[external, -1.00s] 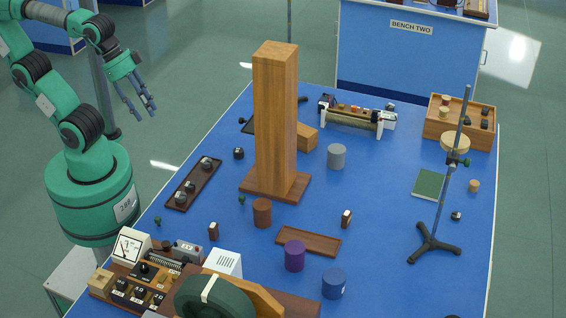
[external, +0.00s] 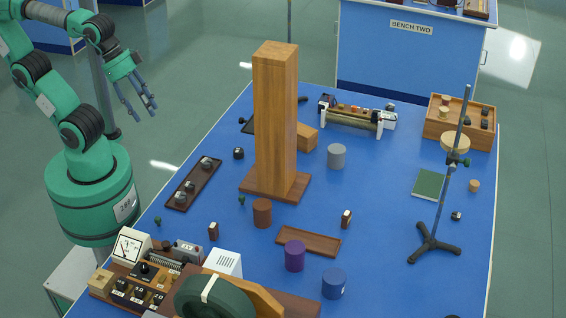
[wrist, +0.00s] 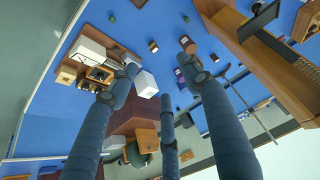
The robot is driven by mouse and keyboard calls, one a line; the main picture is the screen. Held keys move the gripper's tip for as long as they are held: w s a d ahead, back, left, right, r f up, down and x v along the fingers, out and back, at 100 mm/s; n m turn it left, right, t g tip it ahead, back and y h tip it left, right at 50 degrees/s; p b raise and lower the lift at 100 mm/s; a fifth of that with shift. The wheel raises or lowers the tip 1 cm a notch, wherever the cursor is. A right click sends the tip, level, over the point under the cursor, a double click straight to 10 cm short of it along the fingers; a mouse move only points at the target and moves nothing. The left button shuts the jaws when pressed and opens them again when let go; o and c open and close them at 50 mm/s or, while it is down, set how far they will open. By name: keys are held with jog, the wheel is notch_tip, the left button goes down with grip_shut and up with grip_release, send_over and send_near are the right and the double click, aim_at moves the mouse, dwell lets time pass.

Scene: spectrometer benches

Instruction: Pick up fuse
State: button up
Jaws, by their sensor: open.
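No object is clearly marked as the fuse. Two small brown and white upright pieces on the bench might be fuses: one (external: 213,230) stands near the front left, the other (external: 346,218) right of the brown tray. I cannot tell which, if either, is it. One such small piece (wrist: 153,46) also shows in the wrist view. My gripper (external: 141,110) is raised at the left, beside the bench's left edge and well away from both pieces. Its fingers are spread, with nothing between them; they also fill the wrist view (wrist: 163,75).
A tall wooden pillar (external: 276,125) stands mid-bench. A brown cylinder (external: 262,212), a purple cylinder (external: 294,256) and a blue cylinder (external: 333,284) stand near a brown tray (external: 308,253). A meter apparatus (external: 130,243) fills the front left. A tripod stand (external: 433,243) is at right.

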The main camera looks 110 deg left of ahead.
jog(key=shift+w, duration=0.1)
jog(key=g+p, duration=0.4)
jog(key=p, duration=0.4)
send_over(214, 224)
jog(key=s, duration=0.2)
notch_tip(214, 224, down, 22)
jog(key=shift+w+f, duration=0.15)
jog(key=shift+f, duration=0.3)
jog(key=shift+f, duration=0.1)
jog(key=shift+w+f+b, duration=0.2)
jog(key=shift+f+b, duration=0.1)
jog(key=shift+f, duration=1.05)
jog(key=shift+w+f+b, duration=0.25)
jog(key=shift+f+b, duration=0.1)
jog(key=shift+f, duration=1.05)
jog(key=shift+w+f+b, duration=0.2)
jog(key=shift+f+b, duration=0.1)
jog(key=shift+f, duration=1.05)
jog(key=shift+f, duration=0.1)
